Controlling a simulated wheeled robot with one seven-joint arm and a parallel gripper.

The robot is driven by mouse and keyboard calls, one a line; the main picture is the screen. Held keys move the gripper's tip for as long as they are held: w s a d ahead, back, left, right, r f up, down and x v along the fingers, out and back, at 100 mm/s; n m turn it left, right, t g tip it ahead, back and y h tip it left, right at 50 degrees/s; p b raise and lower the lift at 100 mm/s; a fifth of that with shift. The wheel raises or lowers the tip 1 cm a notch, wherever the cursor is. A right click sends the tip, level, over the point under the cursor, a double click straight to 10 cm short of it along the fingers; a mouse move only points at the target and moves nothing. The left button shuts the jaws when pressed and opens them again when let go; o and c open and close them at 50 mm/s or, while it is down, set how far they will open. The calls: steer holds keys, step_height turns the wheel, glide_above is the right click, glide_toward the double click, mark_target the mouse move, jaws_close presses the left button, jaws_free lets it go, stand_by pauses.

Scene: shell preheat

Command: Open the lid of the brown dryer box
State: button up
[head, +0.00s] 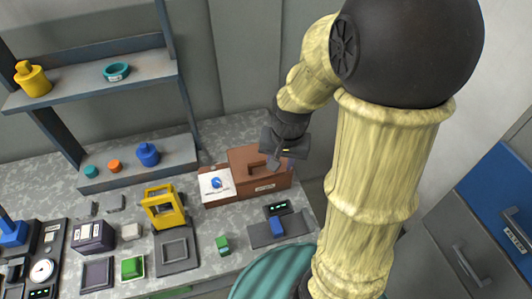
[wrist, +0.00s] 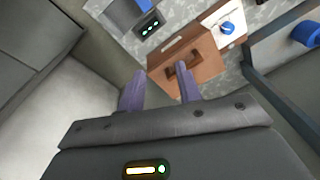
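The brown dryer box (head: 220,199) stands on the grey speckled counter, right of the centre. Its brown lid (head: 245,157) lies flat and looks closed, with a darker brown handle on top. The lid and handle (wrist: 172,73) also show in the wrist view, just beyond the fingertips. A white panel with a blue knob (head: 216,183) covers the box's left part. My gripper (head: 274,164) is over the right side of the lid, close to the handle. In the wrist view, its two purple-grey fingers (wrist: 160,82) are apart with nothing between them. I cannot tell whether a finger touches the box.
Shelves (head: 100,78) rise behind at left. Blue and grey drawers (head: 497,200) stand at right.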

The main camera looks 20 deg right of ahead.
mark_target(264, 162)
steer(key=w+d+r+m+y+p, duration=0.2)
steer(key=w+d+m+p, duration=0.1)
steer(key=w+m, duration=0.2)
steer(key=w+d+r+m+g+y+p, duration=0.1)
steer(key=w+d+r+m+y+p, duration=0.1)
steer(key=w+m, duration=0.4)
steer(key=shift+d+r+m+g+p, duration=0.2)
steer(key=shift+d+m+g+p, duration=0.3)
steer(key=shift+m, duration=0.6)
steer(key=shift+d, duration=0.1)
steer(key=p+x, duration=0.1)
steer(key=x, duration=0.4)
steer(key=p+x, duration=0.1)
steer(key=x, duration=0.4)
steer(key=p+x, duration=0.1)
steer(key=x, duration=0.5)
steer(key=shift+w+f+p, duration=0.1)
steer(key=shift+w+p, duration=0.1)
steer(key=shift+p, duration=0.1)
steer(key=shift+a+f, duration=0.3)
steer(key=shift+f, duration=0.25)
steer(key=shift+s, duration=0.1)
jaws_close()
